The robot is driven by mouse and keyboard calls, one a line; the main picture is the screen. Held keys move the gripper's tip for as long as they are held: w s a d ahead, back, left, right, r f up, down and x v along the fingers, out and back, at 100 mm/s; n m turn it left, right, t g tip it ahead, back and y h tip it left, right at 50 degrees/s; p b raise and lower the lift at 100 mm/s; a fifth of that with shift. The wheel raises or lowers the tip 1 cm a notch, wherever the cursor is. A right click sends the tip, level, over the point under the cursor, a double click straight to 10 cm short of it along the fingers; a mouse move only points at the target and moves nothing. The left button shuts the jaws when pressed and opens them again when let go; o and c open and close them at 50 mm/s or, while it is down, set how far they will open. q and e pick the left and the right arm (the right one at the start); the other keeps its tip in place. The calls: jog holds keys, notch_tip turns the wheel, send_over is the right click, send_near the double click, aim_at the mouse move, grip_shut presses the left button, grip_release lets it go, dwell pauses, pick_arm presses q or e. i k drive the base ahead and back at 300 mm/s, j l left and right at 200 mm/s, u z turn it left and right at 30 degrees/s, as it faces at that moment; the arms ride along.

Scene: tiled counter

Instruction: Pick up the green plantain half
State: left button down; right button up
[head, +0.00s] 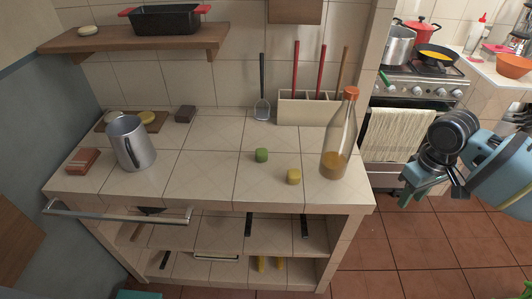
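A small green piece, the green plantain half (262,155), stands on the tiled counter (215,170) right of its middle. A similar yellow piece (294,177) stands just to its right and nearer the front edge. My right gripper (420,193) hangs off the counter's right side, over the floor and well apart from both pieces. Its fingers are seen at a slant, so I cannot tell whether they are open or shut. Nothing shows held in it. My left gripper is not in view.
A glass bottle (340,138) with an orange cap stands right of the plantain pieces. A metal mug (130,144) stands at left. A utensil holder (308,109) is at the back. A towel bar (115,214) runs along the front. The counter's middle is clear.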

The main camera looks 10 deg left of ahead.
aim_at(262, 154)
jog(key=i+l, duration=0.2)
jog(key=l, duration=0.15)
jog(key=i+l, duration=0.2)
jog(key=l, duration=0.15)
jog(key=i+l, duration=0.45)
jog(key=l, duration=0.25)
jog(key=u, duration=2.35)
